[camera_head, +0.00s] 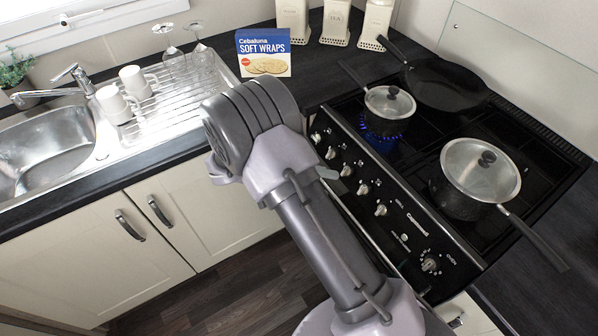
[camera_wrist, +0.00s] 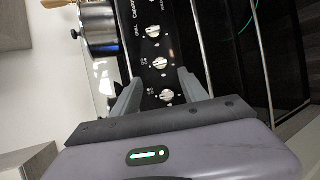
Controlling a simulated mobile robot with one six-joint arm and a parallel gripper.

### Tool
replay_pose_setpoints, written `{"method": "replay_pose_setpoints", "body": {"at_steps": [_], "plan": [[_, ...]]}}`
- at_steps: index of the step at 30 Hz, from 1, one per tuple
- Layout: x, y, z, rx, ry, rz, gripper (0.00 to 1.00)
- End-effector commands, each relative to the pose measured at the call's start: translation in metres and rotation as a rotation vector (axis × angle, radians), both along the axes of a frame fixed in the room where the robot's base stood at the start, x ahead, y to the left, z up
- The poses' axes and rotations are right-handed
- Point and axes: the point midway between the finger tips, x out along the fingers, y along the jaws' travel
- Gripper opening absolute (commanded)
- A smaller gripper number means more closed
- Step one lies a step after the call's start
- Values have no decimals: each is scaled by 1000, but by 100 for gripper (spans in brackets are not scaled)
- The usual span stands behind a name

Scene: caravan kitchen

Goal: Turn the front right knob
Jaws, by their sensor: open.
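The hob's sloping front panel (camera_head: 411,232) carries a row of white and silver knobs in the head view, such as one knob (camera_head: 363,188) in mid-row. I cannot read which is the front right knob. In the wrist view my gripper (camera_wrist: 159,74) is open and empty, its two fingers pointing at the panel. One knob (camera_wrist: 160,63) lies in line with the gap, near the fingertips. Another knob (camera_wrist: 166,95) shows between the fingers, and a third knob (camera_wrist: 152,32) is farther up, by the grill lettering. No contact is visible.
A small lidded pan (camera_head: 389,104) sits over a lit blue flame (camera_head: 381,131). A larger lidded pot (camera_head: 479,172) stands front right, its handle jutting past the hob edge. A black frying pan (camera_head: 446,86) is behind. Metal bars (camera_wrist: 262,55) run beside the panel in the wrist view.

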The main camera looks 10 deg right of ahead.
Motion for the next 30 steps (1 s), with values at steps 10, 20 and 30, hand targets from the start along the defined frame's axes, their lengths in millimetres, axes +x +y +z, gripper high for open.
{"method": "replay_pose_setpoints", "body": {"at_steps": [10,20,30], "plan": [[8,64,27,0,1,0,51],[8,67,27,0,1,-2,51],[-19,42,103,298,-18,-124,51]]}}
